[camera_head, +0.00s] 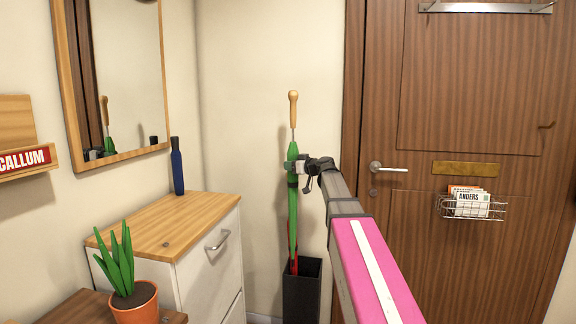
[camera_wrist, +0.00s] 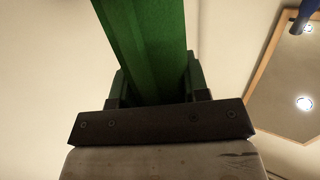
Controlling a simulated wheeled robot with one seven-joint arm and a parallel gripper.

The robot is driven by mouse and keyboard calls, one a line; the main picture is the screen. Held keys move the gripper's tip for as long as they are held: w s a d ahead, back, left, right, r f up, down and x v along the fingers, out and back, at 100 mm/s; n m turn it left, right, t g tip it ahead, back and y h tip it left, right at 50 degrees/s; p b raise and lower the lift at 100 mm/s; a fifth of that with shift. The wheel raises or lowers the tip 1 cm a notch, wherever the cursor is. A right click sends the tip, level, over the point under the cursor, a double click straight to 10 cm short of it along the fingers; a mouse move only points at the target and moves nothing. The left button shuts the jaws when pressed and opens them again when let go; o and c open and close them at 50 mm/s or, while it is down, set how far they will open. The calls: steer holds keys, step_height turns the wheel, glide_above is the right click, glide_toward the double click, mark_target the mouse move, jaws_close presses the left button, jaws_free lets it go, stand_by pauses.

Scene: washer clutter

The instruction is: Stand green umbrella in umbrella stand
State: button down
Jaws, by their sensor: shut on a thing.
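The green umbrella (camera_head: 292,200) is upright, with its wooden handle at the top. My gripper (camera_head: 293,169) is shut on its upper part. In the wrist view the green cloth of the umbrella (camera_wrist: 147,45) runs up between the fingers of my gripper (camera_wrist: 158,88). The dark square umbrella stand (camera_head: 302,296) is on the floor in the corner by the door. The umbrella's lower end reaches down to the stand's opening; I cannot tell how deep its tip is. Something red shows in the stand's mouth, beside the green umbrella.
A white cabinet with a wooden top (camera_head: 165,222) stands left of the stand, with a dark blue bottle-like object (camera_head: 177,166) on it. A potted plant (camera_head: 133,300) is at front left. A wooden door (camera_head: 450,130) with a wire letter basket (camera_head: 470,207) is at right.

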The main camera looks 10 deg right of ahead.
steer(key=shift+s+d, duration=0.15)
steer(key=shift+d, duration=0.75)
steer(key=shift+f, duration=0.1)
stand_by(0.6)
step_height(320, 180, down, 27)
steer(key=shift+d+r, duration=0.2)
steer(key=shift+d, duration=0.1)
stand_by(4.0)
